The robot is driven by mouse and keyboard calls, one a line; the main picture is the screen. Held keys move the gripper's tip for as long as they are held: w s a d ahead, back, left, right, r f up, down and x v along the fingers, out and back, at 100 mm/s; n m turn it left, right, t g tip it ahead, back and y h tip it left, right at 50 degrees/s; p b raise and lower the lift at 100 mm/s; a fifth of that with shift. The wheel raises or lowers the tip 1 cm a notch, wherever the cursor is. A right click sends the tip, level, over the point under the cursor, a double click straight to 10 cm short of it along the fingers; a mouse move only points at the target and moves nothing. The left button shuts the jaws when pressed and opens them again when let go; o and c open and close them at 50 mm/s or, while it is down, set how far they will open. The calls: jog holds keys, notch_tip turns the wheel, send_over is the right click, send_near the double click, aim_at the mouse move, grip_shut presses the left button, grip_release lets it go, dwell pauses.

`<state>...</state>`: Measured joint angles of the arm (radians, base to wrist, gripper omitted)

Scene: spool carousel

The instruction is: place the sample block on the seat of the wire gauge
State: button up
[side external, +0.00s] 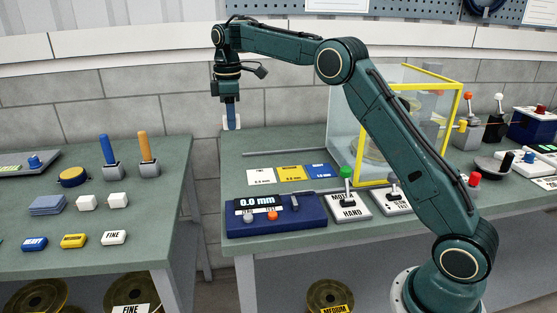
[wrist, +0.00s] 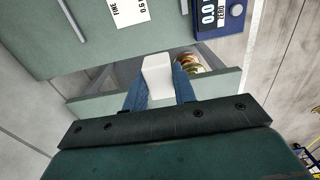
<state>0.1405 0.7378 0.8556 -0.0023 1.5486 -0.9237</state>
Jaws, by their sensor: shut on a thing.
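My gripper (side external: 231,112) points down, high over the gap between the two tables near the right table's left edge. The wire gauge (side external: 278,220) is a dark blue box on the right table with a 0.0 mm display, a grey knob and an orange button. I cannot make out clearly which part is its seat. Part of the gauge shows at the top right of the wrist view (wrist: 216,20), apart from the block.
White, yellow and blue cards (side external: 291,173) lie behind the gauge. A grey rail (side external: 285,153) lies behind them. A green-knobbed lever box (side external: 347,204) and a yellow-framed clear case (side external: 404,120) stand to the right.

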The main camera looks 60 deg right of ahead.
jog(key=shift+s, duration=0.1)
jog(key=shift+s+d+r, duration=0.2)
jog(key=shift+s+r, duration=0.1)
jog(key=shift+s, duration=0.1)
jog(key=s+d+r, duration=0.2)
jog(key=s+r, duration=0.1)
jog(key=s, duration=0.7)
send_over(308, 205)
jog(key=shift+f, duration=0.15)
jog(key=shift+f, duration=0.1)
notch_tip(308, 205, down, 20)
jog(key=shift+r, duration=0.1)
dwell(0.6)
